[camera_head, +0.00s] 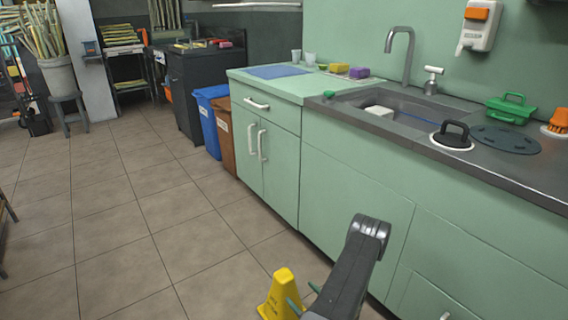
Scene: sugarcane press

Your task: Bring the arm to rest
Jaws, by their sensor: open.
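My dark grey arm (352,268) rises from the bottom edge, right of centre, in front of the green cabinets. At its lower left, two thin green fingertips of my gripper (304,296) show, spread apart with nothing visible between them. The rest of the gripper is hidden behind the arm or below the frame. The fingertips appear beside a yellow floor sign (279,296), and the left one overlaps its edge in the picture. I cannot tell whether they touch.
A green cabinet (355,190) with a grey sink counter (480,165) runs along the right. Blue (209,122) and brown (222,140) bins stand beyond its far end. A dark cabinet (200,85) and stool (70,112) are farther back. The tiled floor at left is mostly clear.

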